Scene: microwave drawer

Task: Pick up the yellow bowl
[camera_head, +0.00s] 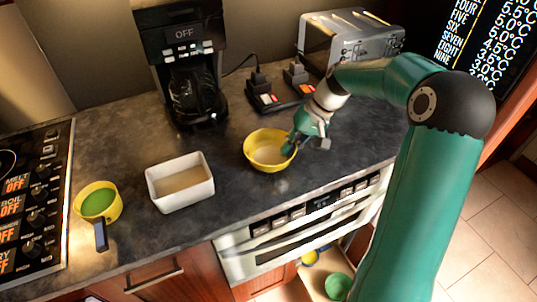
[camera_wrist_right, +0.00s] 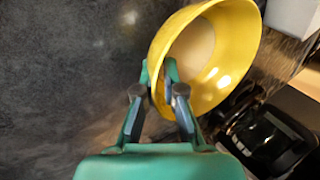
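The yellow bowl (camera_head: 257,161) is near the front of the dark counter, roughly upright. It looks to be on the counter or very close to it. My right gripper (camera_head: 291,143) is at the bowl's right rim. In the right wrist view, the yellow bowl (camera_wrist_right: 231,65) has its near wall between the two fingers of my right gripper (camera_wrist_right: 160,75), one inside and one outside. The fingers are close together and look shut on the wall. My left gripper does not show in either view.
A white rectangular dish (camera_head: 180,199) stands left of the bowl. A yellow pan with green contents (camera_head: 97,204) is farther left, beside the stove (camera_head: 35,190). A coffee maker (camera_head: 184,60) and a toaster (camera_head: 350,35) stand behind. An open drawer (camera_head: 312,281) is below.

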